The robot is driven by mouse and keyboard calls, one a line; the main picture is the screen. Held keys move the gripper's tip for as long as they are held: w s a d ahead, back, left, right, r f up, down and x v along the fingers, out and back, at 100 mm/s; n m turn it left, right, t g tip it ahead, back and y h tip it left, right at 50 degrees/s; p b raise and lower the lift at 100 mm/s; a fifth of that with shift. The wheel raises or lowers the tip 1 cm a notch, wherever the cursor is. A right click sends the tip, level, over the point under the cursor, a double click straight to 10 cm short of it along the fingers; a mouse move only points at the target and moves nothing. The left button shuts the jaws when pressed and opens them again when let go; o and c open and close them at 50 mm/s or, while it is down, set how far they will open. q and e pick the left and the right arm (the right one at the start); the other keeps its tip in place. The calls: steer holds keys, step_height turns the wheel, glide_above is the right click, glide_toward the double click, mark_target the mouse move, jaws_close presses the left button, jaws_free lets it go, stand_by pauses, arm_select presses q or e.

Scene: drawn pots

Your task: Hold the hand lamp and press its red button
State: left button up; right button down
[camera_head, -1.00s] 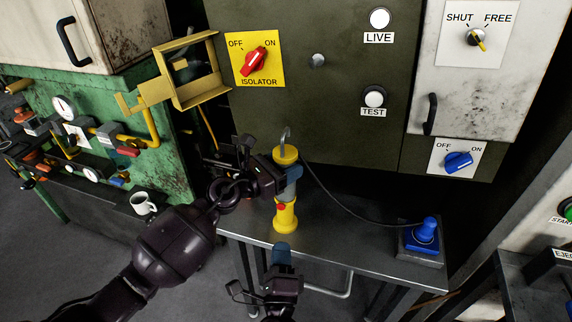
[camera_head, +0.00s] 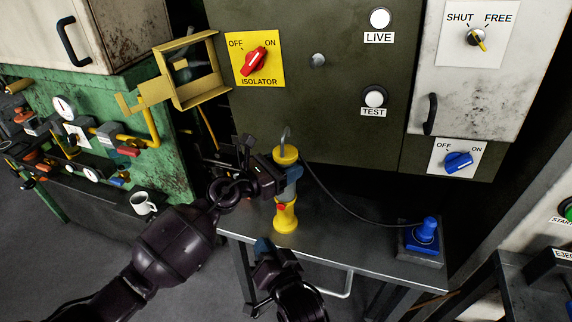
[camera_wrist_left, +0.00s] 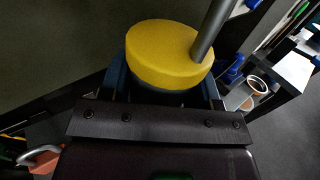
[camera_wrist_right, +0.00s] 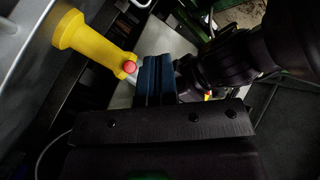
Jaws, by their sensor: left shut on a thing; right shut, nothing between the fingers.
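The yellow hand lamp (camera_head: 286,217) is upright over the bench, with a metal hook on top. My left gripper (camera_head: 292,178) is shut around its middle. In the left wrist view the lamp's yellow cap (camera_wrist_left: 165,50) lies between the blue fingers. I cannot tell whether the lamp's base touches the bench. The red button (camera_head: 281,207) is on the lamp's lower yellow part, facing front-left. My right gripper (camera_head: 263,246) is shut and empty, below and left of the button. In the right wrist view the red button (camera_wrist_right: 129,67) is just left of the blue fingertips (camera_wrist_right: 157,70), with an apparent gap.
The grey bench (camera_head: 340,245) is mostly clear. A blue plunger-like device (camera_head: 426,230) stands at its right, with a black cable running toward the lamp. A dark panel with the isolator switch (camera_head: 255,62) rises behind. A white mug (camera_head: 142,203) is at the left.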

mark_target(281, 207)
steer(key=w+d, duration=0.2)
steer(key=w, duration=0.6)
steer(key=shift+w+d+f+g, duration=0.15)
steer(key=shift+d+f+g, duration=0.15)
steer(key=shift+d+f, duration=0.1)
steer(key=shift+w, duration=0.1)
stand_by(1.9)
steer(key=shift+w+d, duration=0.15)
steer(key=shift+w, duration=0.2)
steer(key=shift+s, duration=0.45)
stand_by(0.4)
